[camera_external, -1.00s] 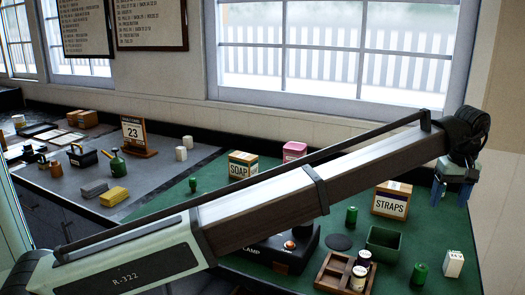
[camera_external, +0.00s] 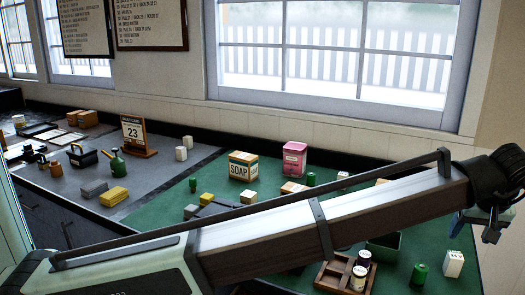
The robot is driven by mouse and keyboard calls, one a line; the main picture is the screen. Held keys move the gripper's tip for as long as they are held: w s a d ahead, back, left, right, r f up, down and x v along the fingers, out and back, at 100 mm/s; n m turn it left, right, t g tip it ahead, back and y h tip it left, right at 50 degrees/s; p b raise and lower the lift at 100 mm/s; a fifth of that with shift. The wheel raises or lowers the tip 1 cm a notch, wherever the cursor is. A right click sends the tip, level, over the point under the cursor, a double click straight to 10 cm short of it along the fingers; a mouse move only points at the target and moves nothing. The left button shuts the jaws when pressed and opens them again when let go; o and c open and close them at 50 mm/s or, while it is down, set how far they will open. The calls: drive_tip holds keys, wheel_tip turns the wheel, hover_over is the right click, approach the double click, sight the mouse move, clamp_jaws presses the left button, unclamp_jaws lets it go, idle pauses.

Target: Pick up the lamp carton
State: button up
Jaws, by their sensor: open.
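No carton with a readable LAMP label shows now; my arm crosses the middle of the green mat and hides much of it. A low carton with an orange and white top (camera_external: 293,187) shows just behind the arm, its label not readable. A carton marked SOAP (camera_external: 242,167) stands upright farther back. Only a sliver of another carton's top (camera_external: 382,182) shows above the arm. My gripper (camera_external: 480,229) is at the far right, raised above the mat's right edge, open and apart from every carton. Its fingers are partly hidden and seen at an angle.
A pink tin (camera_external: 294,159) stands by the SOAP carton. In front of the arm are a wooden tray (camera_external: 331,276) with jars, a green can (camera_external: 419,274) and a white block (camera_external: 453,263). A green bin (camera_external: 384,247) is partly hidden. A calendar (camera_external: 134,134) stands left.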

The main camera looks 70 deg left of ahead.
sight(456, 255)
drive_tip(key=x, duration=1.3)
drive_tip(key=c, duration=1)
drive_tip(key=shift+c, duration=0.2)
drive_tip(key=shift+r, duration=0.15)
wheel_tip(456, 255, up, 10)
